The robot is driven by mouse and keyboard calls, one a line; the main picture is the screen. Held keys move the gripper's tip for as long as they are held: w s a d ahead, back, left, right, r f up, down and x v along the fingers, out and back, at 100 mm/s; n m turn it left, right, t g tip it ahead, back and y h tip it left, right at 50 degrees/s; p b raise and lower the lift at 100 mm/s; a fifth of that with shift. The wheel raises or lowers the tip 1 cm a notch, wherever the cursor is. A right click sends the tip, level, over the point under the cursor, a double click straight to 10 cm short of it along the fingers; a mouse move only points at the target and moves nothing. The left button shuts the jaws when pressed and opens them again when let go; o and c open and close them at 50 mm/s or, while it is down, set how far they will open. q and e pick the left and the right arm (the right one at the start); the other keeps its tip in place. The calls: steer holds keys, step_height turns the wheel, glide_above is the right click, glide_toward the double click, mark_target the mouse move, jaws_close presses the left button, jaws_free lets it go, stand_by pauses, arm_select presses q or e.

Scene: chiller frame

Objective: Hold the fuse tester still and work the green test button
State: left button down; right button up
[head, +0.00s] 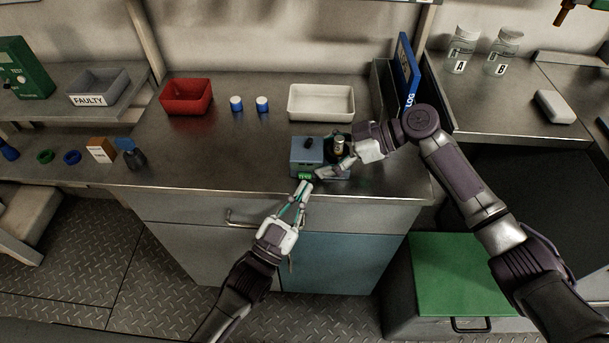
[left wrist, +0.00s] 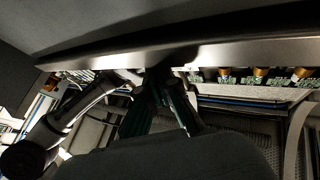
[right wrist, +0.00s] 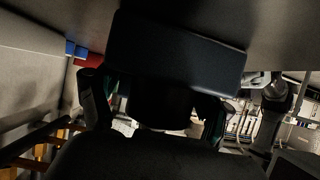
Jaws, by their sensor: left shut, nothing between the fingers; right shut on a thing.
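The fuse tester (head: 307,148) is a blue-grey box near the front edge of the steel bench in the head view. A small bright green part (head: 305,176) shows low on its front; I cannot tell whether it is the button or a lit display. A fuse-like cylinder stands upright at its right side (head: 339,143). My right gripper (head: 326,173) is shut on the tester at its right front; the right wrist view shows a dark body (right wrist: 180,55) between its fingers. My left gripper (head: 305,187) is shut and empty, its tips just before the green part; contact is unclear.
A blue log binder (head: 406,68) stands right. A grey FAULTY bin (head: 99,87) is far left.

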arm_select(q)
steer(key=shift+w, duration=0.15)
stand_by(0.7)
steer(key=shift+w, duration=0.3)
stand_by(0.4)
steer(key=shift+w+f, duration=0.1)
steer(key=shift+w, duration=0.35)
arm_select(e)
steer(key=shift+s+r, duration=0.1)
steer(key=shift+s, duration=0.05)
stand_by(0.4)
arm_select(q)
steer(key=shift+s+f, duration=0.45)
steer(key=shift+s, duration=0.1)
arm_select(e)
steer(key=shift+w+d, duration=0.1)
steer(key=shift+w, duration=0.1)
arm_select(q)
steer(key=shift+s, duration=0.2)
